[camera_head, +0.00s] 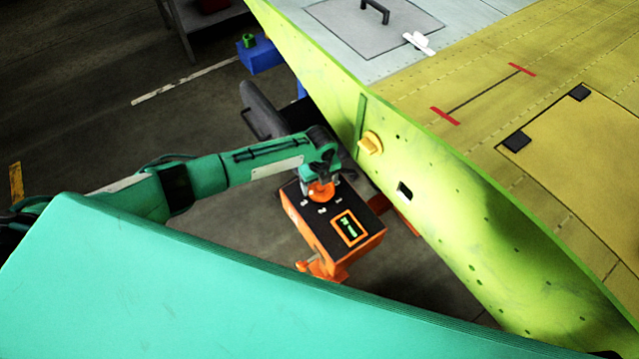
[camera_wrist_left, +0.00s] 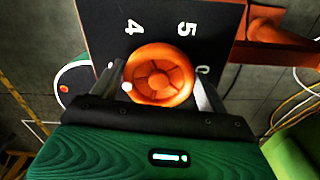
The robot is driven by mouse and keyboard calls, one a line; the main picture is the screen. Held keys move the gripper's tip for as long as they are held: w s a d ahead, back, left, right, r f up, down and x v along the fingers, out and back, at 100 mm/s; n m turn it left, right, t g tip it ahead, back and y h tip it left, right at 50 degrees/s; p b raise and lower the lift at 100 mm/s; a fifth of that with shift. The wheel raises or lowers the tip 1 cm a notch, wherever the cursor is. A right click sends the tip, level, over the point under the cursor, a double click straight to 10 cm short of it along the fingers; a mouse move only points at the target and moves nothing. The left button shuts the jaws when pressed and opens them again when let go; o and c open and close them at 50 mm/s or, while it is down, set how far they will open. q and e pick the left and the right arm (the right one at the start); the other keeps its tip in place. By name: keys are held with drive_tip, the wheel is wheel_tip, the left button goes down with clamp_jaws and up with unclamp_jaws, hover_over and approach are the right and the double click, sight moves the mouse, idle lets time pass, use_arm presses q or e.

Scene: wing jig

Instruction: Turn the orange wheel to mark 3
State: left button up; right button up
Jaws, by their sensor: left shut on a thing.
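The orange wheel (camera_head: 320,190) sits on the black top of an orange box (camera_head: 335,244) below the wing's edge. In the left wrist view the orange wheel (camera_wrist_left: 160,75) shows its round hub, with a white dot at its lower left. My left gripper (camera_wrist_left: 160,88) is shut on the wheel, one finger on each side. In the head view my left gripper (camera_head: 320,174) is over the wheel. My right gripper is not in view.
The green and yellow wing (camera_head: 450,210) stands close to the box on the right, with an orange knob (camera_head: 370,143) on its side. A blue block (camera_head: 260,56) is behind. Cables (camera_wrist_left: 295,100) show at the right in the wrist view.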

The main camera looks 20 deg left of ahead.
use_arm(q)
drive_tip(key=shift+r+m, duration=0.1)
drive_tip(key=shift+m, duration=0.2)
drive_tip(key=o, duration=1)
wheel_tip(320, 180, up, 14)
drive_tip(key=b, duration=0.2)
idle(0.4)
